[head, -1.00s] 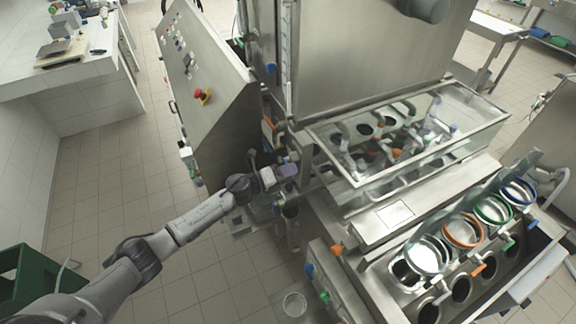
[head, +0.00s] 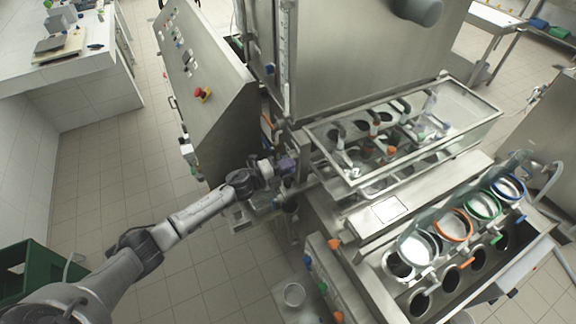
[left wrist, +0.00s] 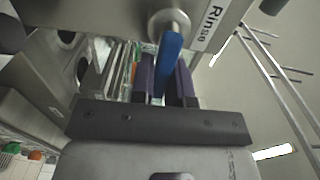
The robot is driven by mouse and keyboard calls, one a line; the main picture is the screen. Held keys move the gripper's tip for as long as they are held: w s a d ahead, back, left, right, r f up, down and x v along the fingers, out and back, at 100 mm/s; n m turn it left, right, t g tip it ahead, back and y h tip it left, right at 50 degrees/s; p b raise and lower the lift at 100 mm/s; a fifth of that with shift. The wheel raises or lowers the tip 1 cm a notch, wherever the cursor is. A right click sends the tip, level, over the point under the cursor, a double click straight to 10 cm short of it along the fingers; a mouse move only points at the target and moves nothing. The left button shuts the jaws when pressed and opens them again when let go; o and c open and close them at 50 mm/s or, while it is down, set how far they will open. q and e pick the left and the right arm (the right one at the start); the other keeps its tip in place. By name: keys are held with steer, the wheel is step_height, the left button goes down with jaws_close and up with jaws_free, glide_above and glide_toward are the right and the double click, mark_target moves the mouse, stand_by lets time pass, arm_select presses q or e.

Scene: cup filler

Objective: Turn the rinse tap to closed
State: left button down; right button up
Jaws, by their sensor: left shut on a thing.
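The rinse tap has a blue lever (left wrist: 170,52) below a round metal hub, beside a white label reading "Rinse" (left wrist: 209,24) in the left wrist view. My left gripper (left wrist: 166,88) has its two purple fingers on either side of the blue lever and is shut on it. The lever runs down from the hub between the fingers in that view. My right gripper is not in view.
The control panel (head: 208,85) with a red knob stands just above my left arm. A glass-walled box (head: 405,135) with nozzles is to the right. Coloured rings (head: 453,225) sit over dark openings at the lower right.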

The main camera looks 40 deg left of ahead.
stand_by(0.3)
arm_select(q)
steer(key=c, duration=1.1)
jaws_free()
steer(key=shift+s+a, duration=0.1)
steer(key=b+v, duration=0.2)
steer(key=v, duration=1.1)
steer(key=shift+s, duration=0.25)
steer(key=shift+r, duration=0.1)
